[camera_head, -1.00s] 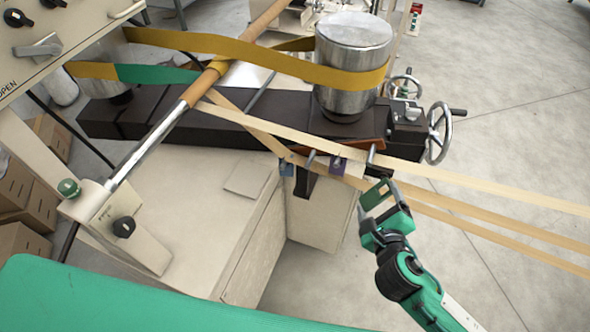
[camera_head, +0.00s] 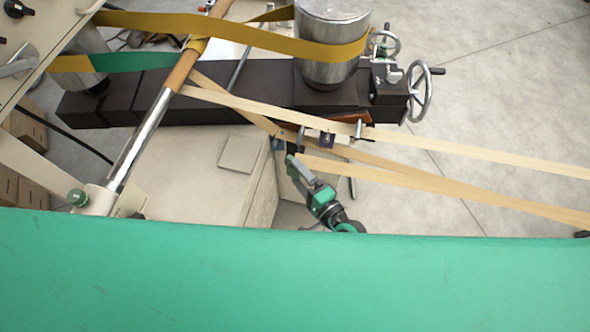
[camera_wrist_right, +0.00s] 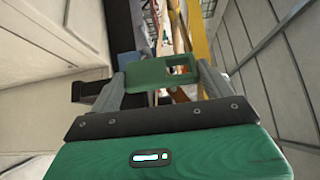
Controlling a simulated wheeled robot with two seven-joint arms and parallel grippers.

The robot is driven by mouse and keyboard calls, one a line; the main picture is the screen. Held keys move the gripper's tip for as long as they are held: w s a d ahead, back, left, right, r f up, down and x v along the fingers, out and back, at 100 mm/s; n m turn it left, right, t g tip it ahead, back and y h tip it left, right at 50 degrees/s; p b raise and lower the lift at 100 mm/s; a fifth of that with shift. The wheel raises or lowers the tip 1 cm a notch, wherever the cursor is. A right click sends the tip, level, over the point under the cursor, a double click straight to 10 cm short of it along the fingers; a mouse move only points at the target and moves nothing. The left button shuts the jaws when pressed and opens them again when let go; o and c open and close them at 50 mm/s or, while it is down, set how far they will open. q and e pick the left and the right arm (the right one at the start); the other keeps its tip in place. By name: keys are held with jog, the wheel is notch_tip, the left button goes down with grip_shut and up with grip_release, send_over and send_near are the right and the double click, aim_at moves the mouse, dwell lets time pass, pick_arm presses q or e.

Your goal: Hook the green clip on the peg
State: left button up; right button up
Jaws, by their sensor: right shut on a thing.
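The green clip is a flat plate with a rectangular window. In the right wrist view the green clip (camera_wrist_right: 146,73) sits between the two grey fingers of my right gripper (camera_wrist_right: 157,84). In the head view my right gripper (camera_head: 300,168) is just below the row of pegs, beside the pale bands. The clip shows there only as a small green edge (camera_head: 291,166) at the fingertips. Short dark pegs (camera_head: 302,138) and (camera_head: 358,130) stick out from the machine's front edge. The clip appears apart from them. My left gripper is not in view.
A blue clip (camera_head: 279,145) and a purple clip (camera_head: 327,139) hang at the peg row. Pale bands (camera_head: 450,146) run across to the right, close to my right gripper. A metal drum (camera_head: 328,70) and handwheel (camera_head: 420,98) stand behind. The floor at right is clear.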

jog(key=shift+a, duration=0.3)
jog(key=shift+f, duration=0.15)
jog(key=shift+w+d, duration=0.1)
jog(key=shift+w, duration=0.25)
jog(key=shift+w+d+f+b, duration=0.1)
jog(key=shift+w+b, duration=0.2)
jog(key=shift+w, duration=0.25)
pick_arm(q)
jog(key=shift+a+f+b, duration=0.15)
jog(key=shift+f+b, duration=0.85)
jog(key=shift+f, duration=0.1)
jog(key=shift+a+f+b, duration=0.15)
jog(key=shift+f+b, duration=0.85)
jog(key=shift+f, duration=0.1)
pick_arm(e)
jog(key=w+d+f, duration=0.1)
jog(key=w, duration=0.7)
jog(key=shift+w+d, duration=0.3)
jog(key=shift+d, duration=0.05)
jog(key=shift+f, duration=0.1)
